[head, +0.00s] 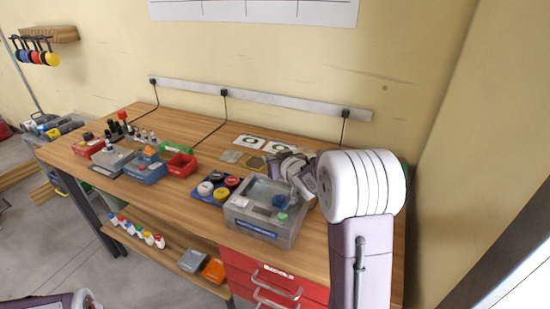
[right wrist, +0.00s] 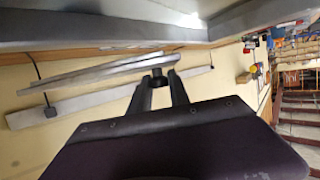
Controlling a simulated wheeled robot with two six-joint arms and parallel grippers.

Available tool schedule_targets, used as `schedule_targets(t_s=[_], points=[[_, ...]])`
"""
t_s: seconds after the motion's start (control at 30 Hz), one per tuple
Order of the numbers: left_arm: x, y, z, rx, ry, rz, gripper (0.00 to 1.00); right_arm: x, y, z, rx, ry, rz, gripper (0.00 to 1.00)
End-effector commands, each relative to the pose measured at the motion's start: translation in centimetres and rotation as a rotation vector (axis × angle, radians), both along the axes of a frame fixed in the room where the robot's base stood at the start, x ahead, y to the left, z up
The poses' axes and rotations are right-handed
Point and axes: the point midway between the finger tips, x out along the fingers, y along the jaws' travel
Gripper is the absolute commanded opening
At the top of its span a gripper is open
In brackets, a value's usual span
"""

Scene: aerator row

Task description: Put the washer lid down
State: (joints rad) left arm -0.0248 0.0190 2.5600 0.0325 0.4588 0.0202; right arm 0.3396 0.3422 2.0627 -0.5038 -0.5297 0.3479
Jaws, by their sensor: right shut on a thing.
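In the right wrist view my right gripper (right wrist: 160,82) is shut on a small black knob. A thin grey plate seen nearly edge-on, the washer lid (right wrist: 85,74), lies against this knob and reaches left. In the head view my right gripper (head: 297,170) is above the bench by the right rear corner of the grey washer box (head: 262,228). My wrist and arm partly cover this area, and the lid cannot be clearly told there. The box top looks open, with a green and a dark item inside. My left gripper is out of view.
A blue tray with round caps (head: 204,192) stands left of the box. Red bins (head: 181,165) and a blue-grey bin (head: 146,171) stand farther left. Flat cards (head: 250,142) lie behind. The wall and its power rail (head: 270,98) bound the bench; red drawers (head: 272,284) are below.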

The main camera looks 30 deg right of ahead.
Motion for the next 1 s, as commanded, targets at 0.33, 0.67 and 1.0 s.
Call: schedule_targets(t_s=[0.33,0.67,1.0], points=[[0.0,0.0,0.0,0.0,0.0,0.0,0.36,0.0,0.0,0.1,0.0,0.0,0.0,0.44],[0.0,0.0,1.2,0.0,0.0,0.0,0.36,-1.4,0.0,2.0,-0.001,-0.002,-0.003,0.44],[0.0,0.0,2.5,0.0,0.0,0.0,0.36,-9.4,0.6,5.0,-0.001,-0.002,-0.003,0.44]])
